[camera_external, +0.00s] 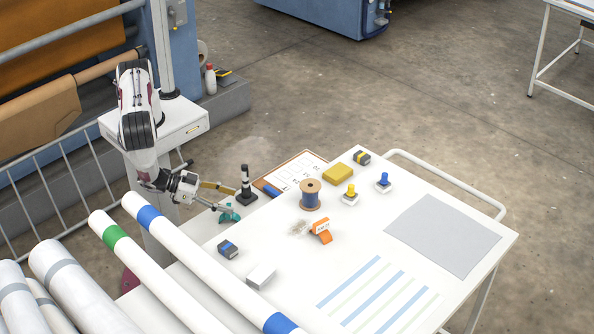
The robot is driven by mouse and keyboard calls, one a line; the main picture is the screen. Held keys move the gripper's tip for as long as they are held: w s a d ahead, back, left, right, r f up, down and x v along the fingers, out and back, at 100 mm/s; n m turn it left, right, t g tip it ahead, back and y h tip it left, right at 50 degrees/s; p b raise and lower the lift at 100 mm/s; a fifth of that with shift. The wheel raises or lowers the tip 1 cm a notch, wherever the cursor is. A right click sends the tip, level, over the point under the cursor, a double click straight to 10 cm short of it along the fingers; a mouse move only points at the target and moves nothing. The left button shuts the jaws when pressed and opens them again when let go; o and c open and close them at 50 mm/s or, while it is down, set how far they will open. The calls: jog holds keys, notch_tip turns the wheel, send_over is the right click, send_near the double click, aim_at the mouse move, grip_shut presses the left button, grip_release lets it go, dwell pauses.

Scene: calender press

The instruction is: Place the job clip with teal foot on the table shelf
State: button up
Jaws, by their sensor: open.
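The teal job clip (230,215) is small and sits at the left edge of the white table (370,225), near the black stamp. My gripper (220,197) is open just to the left of the clip, with its fingers reaching towards it. One finger is above and behind the clip and the other is close beside it. I cannot tell whether they touch it. Another clip, orange with a white label (321,230), stands on the tabletop. I cannot make out a shelf under the tabletop from this view.
A black stamp with a white band (246,187) stands close to my gripper. A thread spool (311,194), yellow block (338,174), clipboard (298,170) and several small items lie around. Long fabric rolls (185,250) pass at the left. A grey sheet (442,236) lies right.

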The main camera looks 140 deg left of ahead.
jog(key=shift+r, duration=2.05)
jog(key=shift+w, duration=0.1)
jog(key=shift+w+d+n+g+h, duration=0.3)
jog(key=shift+w+d, duration=0.3)
jog(key=w+d+r+m+g+h, duration=0.1)
jog(key=w+d+r+h, duration=0.25)
jog(key=d+r, duration=0.25)
jog(key=w+d+r+g+h, duration=0.1)
jog(key=w+d+r+h, duration=0.25)
jog(key=d+r, duration=0.25)
jog(key=s+d+r+m+h, duration=0.2)
jog(key=s+r+m+h, duration=0.15)
jog(key=r, duration=0.95)
jog(key=s+a+r+m, duration=0.1)
jog(key=s+a+r, duration=0.1)
jog(key=s+r, duration=0.2)
jog(key=s+a+r+m+y, duration=0.1)
jog(key=s+a+r+m, duration=0.1)
jog(key=s, duration=0.6)
jog(key=s+a+r+m+g, duration=0.1)
jog(key=s+a+r+m, duration=0.1)
jog(key=s+a+r, duration=0.2)
jog(key=s+r, duration=0.1)
jog(key=s, duration=0.2)
jog(key=shift+a+r+y, duration=0.25)
jog(key=shift+r+y, duration=0.1)
